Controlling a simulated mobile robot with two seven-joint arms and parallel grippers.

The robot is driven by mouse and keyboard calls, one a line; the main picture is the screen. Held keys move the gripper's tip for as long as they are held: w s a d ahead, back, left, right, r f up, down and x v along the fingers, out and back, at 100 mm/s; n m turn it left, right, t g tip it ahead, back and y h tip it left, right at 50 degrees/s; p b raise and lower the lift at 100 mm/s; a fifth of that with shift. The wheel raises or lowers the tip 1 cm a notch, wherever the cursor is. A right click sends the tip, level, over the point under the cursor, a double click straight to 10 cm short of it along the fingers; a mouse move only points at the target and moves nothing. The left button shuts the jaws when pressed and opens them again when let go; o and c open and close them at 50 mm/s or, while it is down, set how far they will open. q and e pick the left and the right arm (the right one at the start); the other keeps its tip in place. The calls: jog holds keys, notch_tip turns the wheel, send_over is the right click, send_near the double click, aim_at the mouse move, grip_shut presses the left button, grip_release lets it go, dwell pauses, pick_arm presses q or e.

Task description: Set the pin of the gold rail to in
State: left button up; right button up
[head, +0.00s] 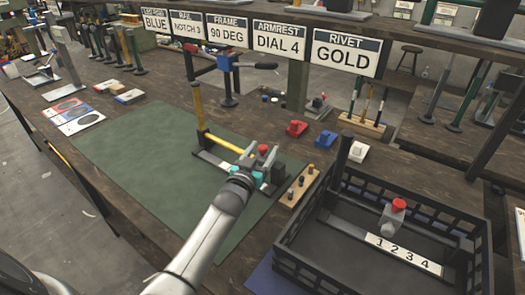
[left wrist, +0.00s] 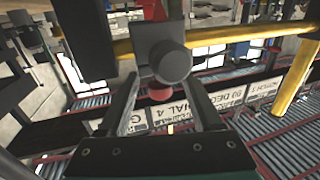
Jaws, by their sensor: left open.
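The gold rail (head: 222,143) lies low over the green mat, joined to a yellow upright (head: 198,106). In the left wrist view a gold bar (left wrist: 228,49) crosses the top, with a grey block and round dark knob (left wrist: 172,62) on it. A red knob (head: 263,150) stands by the rail's near end; a red piece (left wrist: 160,94) shows just below the dark knob. My left gripper (head: 258,160) is at that end, its fingers (left wrist: 162,88) apart on either side of the red piece. I cannot tell contact or whether the pin is in. My right gripper is not in view.
A black crate (head: 290,258) with a red-topped slider (head: 398,206) and number strip stands at right. A wooden block with pegs (head: 297,188) is close beside my gripper. Red (head: 297,128), blue (head: 324,140) and white (head: 355,152) blocks sit behind. The mat's left (head: 130,160) is clear.

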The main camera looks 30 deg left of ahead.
pick_arm(q)
jog(key=s+d+p, duration=0.1)
jog(key=s+p, duration=0.2)
jog(key=s, duration=1.2)
jog(key=shift+d, duration=0.3)
jog(key=shift+s, duration=0.1)
